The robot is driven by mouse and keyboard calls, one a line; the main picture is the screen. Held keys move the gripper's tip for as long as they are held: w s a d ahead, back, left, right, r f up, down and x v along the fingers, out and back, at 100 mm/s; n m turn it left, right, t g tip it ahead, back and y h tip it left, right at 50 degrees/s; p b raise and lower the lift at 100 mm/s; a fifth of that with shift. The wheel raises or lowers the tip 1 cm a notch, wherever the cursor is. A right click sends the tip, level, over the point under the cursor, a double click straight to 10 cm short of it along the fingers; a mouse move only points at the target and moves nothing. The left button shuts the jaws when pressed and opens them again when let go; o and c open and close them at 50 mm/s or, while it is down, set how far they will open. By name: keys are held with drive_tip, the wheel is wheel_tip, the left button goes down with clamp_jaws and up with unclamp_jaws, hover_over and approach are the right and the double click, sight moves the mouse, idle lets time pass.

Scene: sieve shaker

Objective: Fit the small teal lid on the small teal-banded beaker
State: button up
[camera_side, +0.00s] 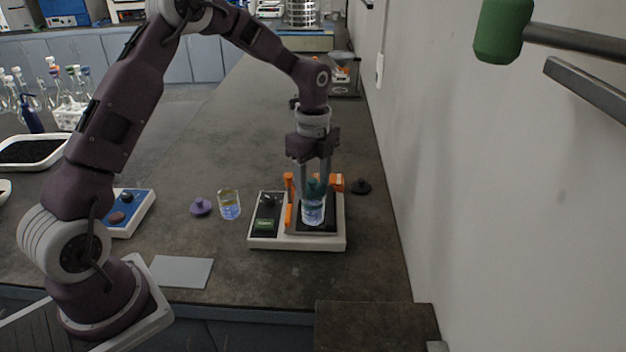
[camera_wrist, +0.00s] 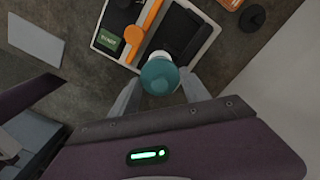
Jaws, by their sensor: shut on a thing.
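My gripper (camera_side: 314,192) points straight down over the shaker, its two fingers shut on the small teal lid (camera_side: 314,186). In the wrist view the round teal lid (camera_wrist: 159,76) sits between the fingertips. The small beaker (camera_side: 313,213), clear with blue contents, stands upright on the dark platform of the shaker (camera_side: 267,243), directly under the lid. The lid is at the beaker's mouth; I cannot tell whether it is seated or just above. Lid and fingers hide the beaker's rim and band. In the wrist view the lid covers most of the beaker.
Orange clamp parts (camera_side: 289,214) stand on the shaker beside the beaker. A second beaker (camera_side: 229,205) and a purple lid (camera_side: 201,206) are to the left. A dark lid (camera_side: 361,187) lies right, near the wall. A blue control box (camera_side: 131,209) and grey pad (camera_side: 181,272) lie farther left.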

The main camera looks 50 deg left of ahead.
drive_tip(key=shift+f, duration=0.7)
idle(2.0)
drive_tip(key=o, duration=1.4)
drive_tip(key=shift+r, duration=3)
